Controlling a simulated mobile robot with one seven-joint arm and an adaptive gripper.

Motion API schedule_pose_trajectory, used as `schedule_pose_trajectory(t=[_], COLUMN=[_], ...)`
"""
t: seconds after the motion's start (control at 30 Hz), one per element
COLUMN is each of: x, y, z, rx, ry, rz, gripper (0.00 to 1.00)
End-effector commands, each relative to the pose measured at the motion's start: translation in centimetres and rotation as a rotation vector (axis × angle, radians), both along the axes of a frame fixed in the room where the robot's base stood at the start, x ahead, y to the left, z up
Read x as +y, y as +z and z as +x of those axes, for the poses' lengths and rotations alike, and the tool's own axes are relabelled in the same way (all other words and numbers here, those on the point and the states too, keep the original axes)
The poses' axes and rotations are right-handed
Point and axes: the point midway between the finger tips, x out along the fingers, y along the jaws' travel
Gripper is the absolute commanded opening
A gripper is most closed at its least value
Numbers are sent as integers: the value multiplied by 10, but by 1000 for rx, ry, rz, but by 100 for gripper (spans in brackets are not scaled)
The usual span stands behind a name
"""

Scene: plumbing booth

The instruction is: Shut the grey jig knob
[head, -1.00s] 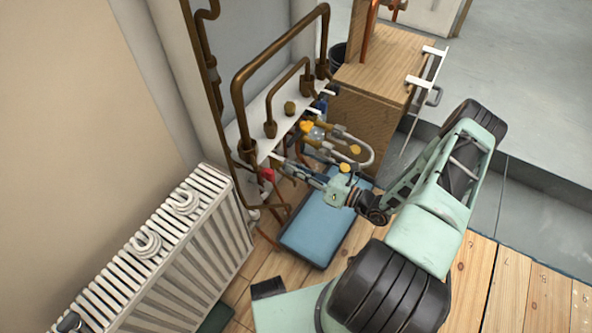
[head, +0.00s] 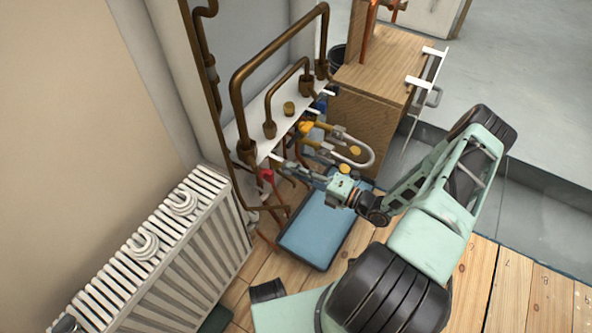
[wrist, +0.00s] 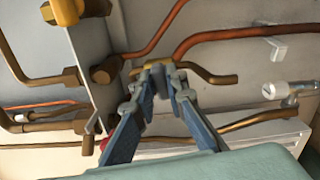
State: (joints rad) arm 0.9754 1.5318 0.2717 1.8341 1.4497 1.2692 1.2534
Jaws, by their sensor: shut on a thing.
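The grey jig knob (wrist: 158,69) shows small between my fingertips in the wrist view, in front of a brass fitting on a copper pipe. My gripper (wrist: 157,77) is shut on it, one finger on each side, and the fingers cover much of it. How far the knob is turned I cannot tell. In the head view my gripper (head: 281,163) reaches under the front edge of the white pipe board (head: 249,139). The knob is too small and hidden to make out there.
A red knob (head: 267,175) sits close beside my fingers. Yellow knobs (head: 305,127) and a pale looped hose (head: 362,160) are to the right. A blue tray (head: 318,232) lies below on the floor. A white radiator (head: 165,265) stands at left, a wooden cabinet (head: 362,115) behind.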

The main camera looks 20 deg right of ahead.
Motion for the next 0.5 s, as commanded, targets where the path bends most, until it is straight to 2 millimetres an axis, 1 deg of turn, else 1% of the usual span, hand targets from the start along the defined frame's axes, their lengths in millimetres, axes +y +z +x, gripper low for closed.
schedule_pose_trajectory(t=[0.2,0.5], x=[1,1], y=[1,1], z=[1,1], rx=[68,105], ry=[1,1], rz=[72,109], gripper=[0,0])
